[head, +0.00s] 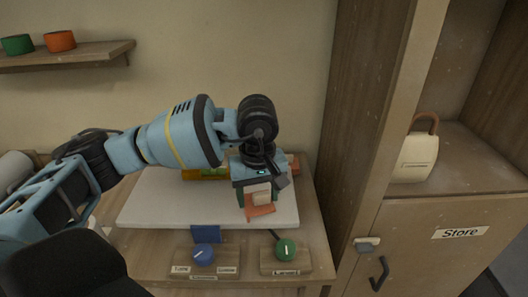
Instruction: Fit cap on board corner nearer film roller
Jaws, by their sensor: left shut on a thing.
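A white board (150,205) lies flat on the wooden table. My left gripper (259,200) points down over the right front part of the board. It is shut on a small salmon-orange piece with a paler beige part, which looks like the cap (261,212). Whether the cap touches the board I cannot tell. My right gripper is not in view.
A blue strap-like piece (206,234) hangs at the board's front edge. Blue (203,256) and green (286,249) knobs on labelled wooden plates stand in front. A wooden cabinet (440,235) marked Store stands right, with a cream bag-like thing (414,158) on it.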

